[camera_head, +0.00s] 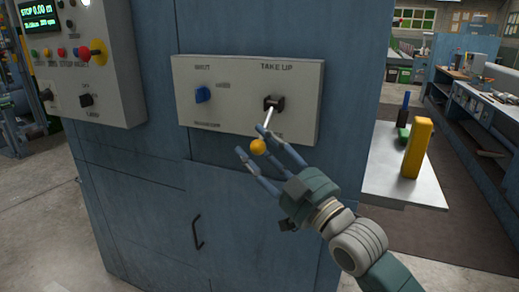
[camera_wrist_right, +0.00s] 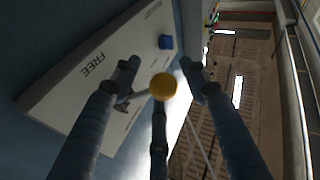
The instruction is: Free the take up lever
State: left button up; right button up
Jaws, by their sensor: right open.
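The take up lever has a dark pivot (camera_head: 274,102), a pale rod and a yellow ball knob (camera_head: 257,147). It sits under the "TAKE UP" label on the white panel (camera_head: 225,118), and its rod points down and slightly left. My right gripper (camera_head: 256,146) is open, with its fingers spread around the knob. In the right wrist view the knob (camera_wrist_right: 163,86) shows between the fingers, with the word "FREE" on the panel to its left. I cannot tell whether any finger touches the knob. My left gripper is not in view.
A blue knob (camera_head: 203,95) is on the same panel, left of the lever. A control box (camera_head: 110,60) with buttons is at upper left. A side shelf (camera_head: 385,165) at right holds a yellow block (camera_head: 417,148) and a green-and-dark item. A cabinet handle (camera_head: 197,232) is below.

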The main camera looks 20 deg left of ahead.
jog(key=v, duration=1.2)
jog(key=shift+w, duration=0.1)
